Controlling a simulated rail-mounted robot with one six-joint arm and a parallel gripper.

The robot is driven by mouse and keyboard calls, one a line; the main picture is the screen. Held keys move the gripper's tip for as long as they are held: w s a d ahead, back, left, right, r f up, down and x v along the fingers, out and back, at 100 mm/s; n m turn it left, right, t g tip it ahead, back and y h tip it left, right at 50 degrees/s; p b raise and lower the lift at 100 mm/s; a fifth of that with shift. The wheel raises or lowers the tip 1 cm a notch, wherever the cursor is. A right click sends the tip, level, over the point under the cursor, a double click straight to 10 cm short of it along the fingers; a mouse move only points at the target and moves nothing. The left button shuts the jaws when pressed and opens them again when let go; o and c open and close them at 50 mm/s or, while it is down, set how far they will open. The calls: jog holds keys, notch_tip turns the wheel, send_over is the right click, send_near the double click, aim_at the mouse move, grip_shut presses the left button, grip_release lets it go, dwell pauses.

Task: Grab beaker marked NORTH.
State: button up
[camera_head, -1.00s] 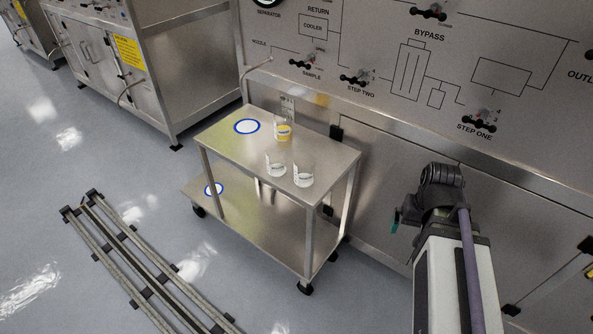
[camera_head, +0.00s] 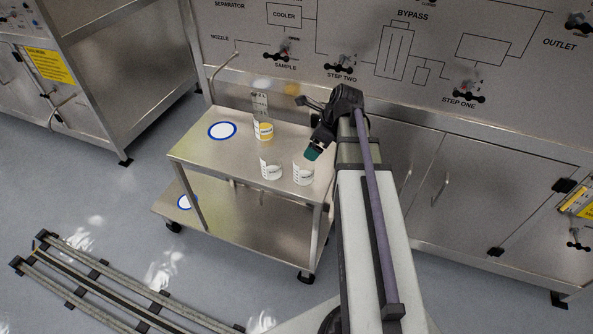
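One beaker with yellow contents (camera_head: 264,131) is at the back. A clear beaker (camera_head: 271,169) stands at the front middle, and another clear beaker (camera_head: 303,173) stands to its right. Their labels are too small to read, so I cannot tell which is marked NORTH.
A blue-ringed white circle (camera_head: 222,131) marks the cart top at left; another (camera_head: 187,202) is on the lower shelf. A steel panel with valves (camera_head: 340,95) rises behind the cart. Floor rails (camera_head: 95,285) lie at lower left.

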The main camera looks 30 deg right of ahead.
jog(key=b, duration=0.5)
send_near(302, 162)
jog(key=s+a+f, duration=0.1)
jog(key=s+a, duration=0.1)
jog(key=b+x, duration=0.1)
jog(key=x, duration=0.1)
jog(key=b+x, duration=0.3)
jog(key=x, duration=0.1)
jog(key=shift+w+a+b, duration=0.15)
jog(key=shift+w+b, duration=0.15)
jog(key=shift+b, duration=0.1)
jog(key=shift+r, duration=0.3)
jog(key=shift+c, duration=0.3)
jog(key=c, duration=0.9)
